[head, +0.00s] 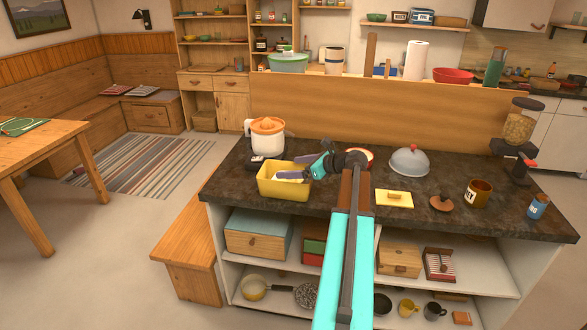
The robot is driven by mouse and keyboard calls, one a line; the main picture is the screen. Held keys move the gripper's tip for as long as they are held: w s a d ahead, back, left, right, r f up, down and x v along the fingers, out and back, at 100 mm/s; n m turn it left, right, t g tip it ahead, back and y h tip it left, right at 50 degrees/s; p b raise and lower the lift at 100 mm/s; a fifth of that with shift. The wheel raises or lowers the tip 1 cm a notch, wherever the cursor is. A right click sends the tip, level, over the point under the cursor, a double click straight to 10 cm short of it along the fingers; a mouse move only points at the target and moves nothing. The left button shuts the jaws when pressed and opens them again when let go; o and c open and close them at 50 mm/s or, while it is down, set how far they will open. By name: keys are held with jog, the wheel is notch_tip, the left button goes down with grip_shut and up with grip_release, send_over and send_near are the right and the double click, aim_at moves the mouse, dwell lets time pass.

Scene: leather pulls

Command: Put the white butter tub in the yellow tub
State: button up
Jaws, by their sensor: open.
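The yellow tub (285,190) stands on the dark counter, left of centre and near its front edge. A small white thing (288,174) shows inside the yellow tub, just below its rim. It may be the white butter tub, but my gripper covers part of it and its shape is unclear. My gripper (294,170) reaches in from the right, over the yellow tub's opening. Its jaws are open, with the fingers close to the white thing. I cannot tell whether they touch it.
A juicer (266,137) stands close behind the yellow tub.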

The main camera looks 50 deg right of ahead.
jog(key=shift+r, duration=0.15)
jog(key=b+v, duration=0.2)
jog(key=v, duration=1)
dwell(0.6)
